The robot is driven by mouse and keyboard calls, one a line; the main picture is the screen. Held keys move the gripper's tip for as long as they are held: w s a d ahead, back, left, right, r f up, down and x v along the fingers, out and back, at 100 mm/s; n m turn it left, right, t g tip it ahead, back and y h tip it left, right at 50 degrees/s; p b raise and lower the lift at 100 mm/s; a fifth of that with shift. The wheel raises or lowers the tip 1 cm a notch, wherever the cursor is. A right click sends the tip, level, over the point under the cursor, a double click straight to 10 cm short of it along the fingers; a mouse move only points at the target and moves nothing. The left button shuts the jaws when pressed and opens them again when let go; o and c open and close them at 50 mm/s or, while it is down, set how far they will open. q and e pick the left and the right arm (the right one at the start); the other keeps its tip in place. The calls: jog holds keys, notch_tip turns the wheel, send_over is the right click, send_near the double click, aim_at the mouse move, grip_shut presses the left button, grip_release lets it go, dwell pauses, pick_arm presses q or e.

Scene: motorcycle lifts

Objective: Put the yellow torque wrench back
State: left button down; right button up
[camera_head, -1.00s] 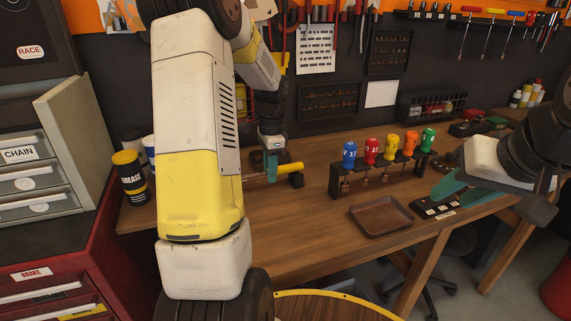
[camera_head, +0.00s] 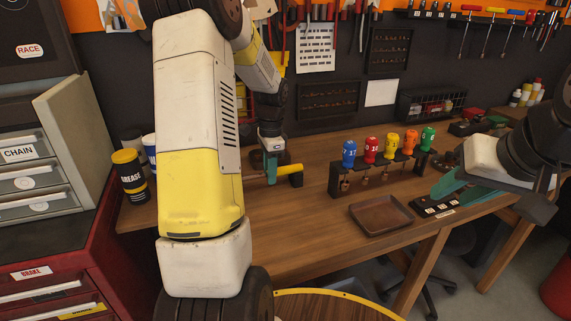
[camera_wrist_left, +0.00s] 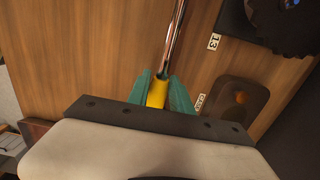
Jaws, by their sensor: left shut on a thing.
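The yellow torque wrench shows its yellow handle (camera_wrist_left: 157,93) and a long chrome shaft in the left wrist view. My left gripper (camera_wrist_left: 163,92) is shut on the handle, with teal fingers on both sides of it. In the head view, my left gripper (camera_head: 271,168) is over the left part of the bench, and a yellow cylinder (camera_head: 291,169) with a dark end sticks out to its right.
A dark rack (camera_head: 334,178) holds several coloured, numbered handles on the wooden bench. A brown tray (camera_head: 381,215) lies in front of it, and a black labelled block (camera_head: 436,206) is near my right gripper. A grease can (camera_head: 130,176) stands left. The bench's left front is clear.

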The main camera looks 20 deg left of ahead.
pick_arm(q)
jog(key=c, duration=1.1)
grip_release()
jog(key=shift+o, duration=0.2)
notch_tip(320, 180, up, 7)
jog(key=shift+w+d+f, duration=0.1)
jog(key=shift+w+d, duration=0.05)
jog(key=shift+r, duration=0.6)
jog(key=s+d+r+n+t+h, duration=0.1)
jog(key=s+d+r+n+t, duration=0.2)
jog(key=s, duration=0.8)
jog(key=s+d+r+n+t+h, duration=0.1)
jog(key=s+d+r+n+t, duration=0.2)
jog(key=s+d+r+n, duration=0.4)
jog(key=s+d, duration=0.2)
jog(key=s, duration=0.2)
jog(key=shift+s+r+t+h, duration=0.15)
jog(key=shift+s+t+h, duration=0.1)
jog(key=shift+t+h, duration=0.05)
